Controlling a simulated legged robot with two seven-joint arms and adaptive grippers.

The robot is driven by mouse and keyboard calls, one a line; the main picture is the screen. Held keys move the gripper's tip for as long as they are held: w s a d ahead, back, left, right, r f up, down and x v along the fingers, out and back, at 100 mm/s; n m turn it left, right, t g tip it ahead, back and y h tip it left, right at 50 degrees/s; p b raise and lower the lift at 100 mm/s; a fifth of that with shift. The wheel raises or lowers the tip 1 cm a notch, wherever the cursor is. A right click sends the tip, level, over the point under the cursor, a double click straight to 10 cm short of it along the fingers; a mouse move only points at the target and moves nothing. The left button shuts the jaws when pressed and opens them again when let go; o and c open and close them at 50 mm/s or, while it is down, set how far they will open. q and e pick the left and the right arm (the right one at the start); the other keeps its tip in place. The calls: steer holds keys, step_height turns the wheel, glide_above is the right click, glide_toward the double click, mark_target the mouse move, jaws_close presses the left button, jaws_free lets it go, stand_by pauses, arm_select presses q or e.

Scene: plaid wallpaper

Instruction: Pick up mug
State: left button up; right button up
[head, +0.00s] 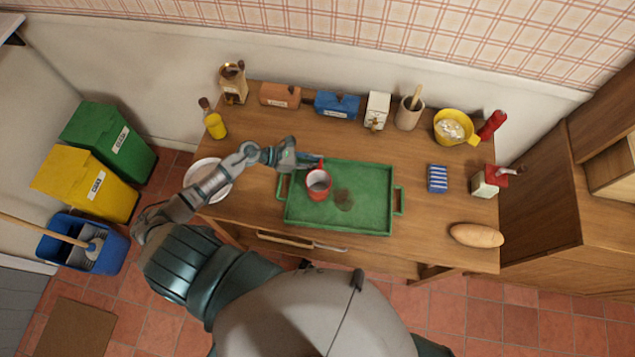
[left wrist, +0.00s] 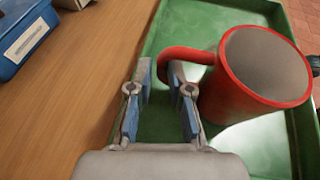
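A red mug (head: 318,186) with a grey inside stands upright on a green tray (head: 365,169), left of the tray's middle. My left gripper (head: 313,161) is just behind the mug, over the tray's far left corner. In the left wrist view the gripper (left wrist: 157,85) is open, with a gap between its two blue-padded fingers. The mug (left wrist: 262,75) is to the right of the fingers there. Its handle (left wrist: 185,53) reaches left to the gap, partly hidden by the right finger. I cannot tell whether they touch. My right gripper is not in view.
The tray rests on a wooden table (head: 270,222). A white plate (head: 208,181) lies to the left, under my forearm. A blue box (head: 337,104) and other kitchen items line the back edge. A bread loaf (head: 477,235) and a striped blue item (head: 437,179) lie at right.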

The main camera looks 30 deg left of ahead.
arm_select(q)
steer(key=shift+x, duration=1.1)
steer(key=shift+s+d, duration=0.1)
jaws_close()
steer(key=shift+r, duration=0.1)
